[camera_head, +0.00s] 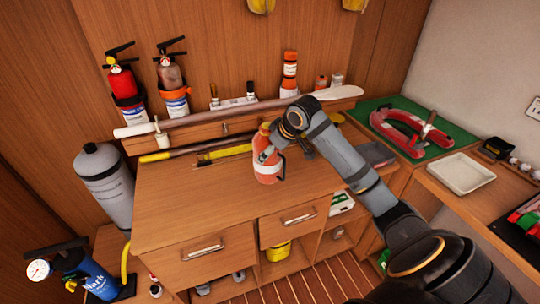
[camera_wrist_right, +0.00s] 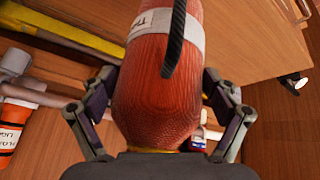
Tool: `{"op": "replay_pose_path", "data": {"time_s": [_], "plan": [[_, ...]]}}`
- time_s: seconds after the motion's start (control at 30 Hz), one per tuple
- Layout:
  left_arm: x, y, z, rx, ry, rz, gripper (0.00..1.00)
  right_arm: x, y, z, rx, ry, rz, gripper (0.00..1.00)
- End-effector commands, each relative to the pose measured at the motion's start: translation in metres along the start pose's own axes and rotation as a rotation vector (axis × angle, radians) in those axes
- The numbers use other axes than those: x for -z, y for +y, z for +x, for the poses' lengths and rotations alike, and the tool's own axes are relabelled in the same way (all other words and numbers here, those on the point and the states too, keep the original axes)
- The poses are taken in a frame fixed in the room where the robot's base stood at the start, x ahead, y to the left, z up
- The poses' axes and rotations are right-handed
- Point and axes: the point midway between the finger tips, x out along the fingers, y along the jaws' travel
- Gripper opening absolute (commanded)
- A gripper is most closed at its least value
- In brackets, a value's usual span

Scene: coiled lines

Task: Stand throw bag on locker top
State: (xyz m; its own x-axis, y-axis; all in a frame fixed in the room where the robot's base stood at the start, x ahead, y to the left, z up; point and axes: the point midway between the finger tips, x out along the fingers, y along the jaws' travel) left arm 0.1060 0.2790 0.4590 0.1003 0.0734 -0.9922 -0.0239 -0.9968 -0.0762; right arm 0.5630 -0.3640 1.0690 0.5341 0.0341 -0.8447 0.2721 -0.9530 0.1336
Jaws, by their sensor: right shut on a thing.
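The throw bag (camera_head: 267,168) is an orange-red cylinder with a white band, upright on or just above the wooden locker top (camera_head: 195,196). I cannot tell whether its base touches the wood. My right gripper (camera_head: 276,140) is at the bag's upper part. In the right wrist view the bag (camera_wrist_right: 155,88) fills the middle, with a dark strap (camera_wrist_right: 175,40) along it, and the fingers of my right gripper (camera_wrist_right: 160,115) close on both sides of it. My left gripper is not in view.
A long pale pole (camera_head: 210,115) lies along the back ledge, with yellow-handled tools (camera_head: 220,152) below it. Fire extinguishers (camera_head: 122,88) hang on the back wall. A grey cylinder (camera_head: 104,180) stands left. The front left of the locker top is clear.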

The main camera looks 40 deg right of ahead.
Motion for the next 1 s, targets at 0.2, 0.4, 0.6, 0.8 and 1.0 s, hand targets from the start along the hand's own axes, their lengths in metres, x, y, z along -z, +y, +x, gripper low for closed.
{"op": "replay_pose_path", "data": {"time_s": [0.2,0.4,0.6,0.8,1.0], "plan": [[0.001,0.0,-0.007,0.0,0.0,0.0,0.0,0.001,0.012,0.038,0.001,0.003,0.002,0.36],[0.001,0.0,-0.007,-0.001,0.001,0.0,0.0,0.0,0.015,0.046,-0.001,0.004,-0.001,0.36],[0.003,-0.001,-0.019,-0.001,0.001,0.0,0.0,-0.012,0.013,0.07,0.001,0.001,0.0,0.36],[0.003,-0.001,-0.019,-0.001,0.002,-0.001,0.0,-0.016,0.012,0.077,-0.002,0.004,-0.001,0.36],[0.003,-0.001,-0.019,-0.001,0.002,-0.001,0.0,-0.017,0.012,0.079,-0.001,0.003,-0.001,0.36]]}}
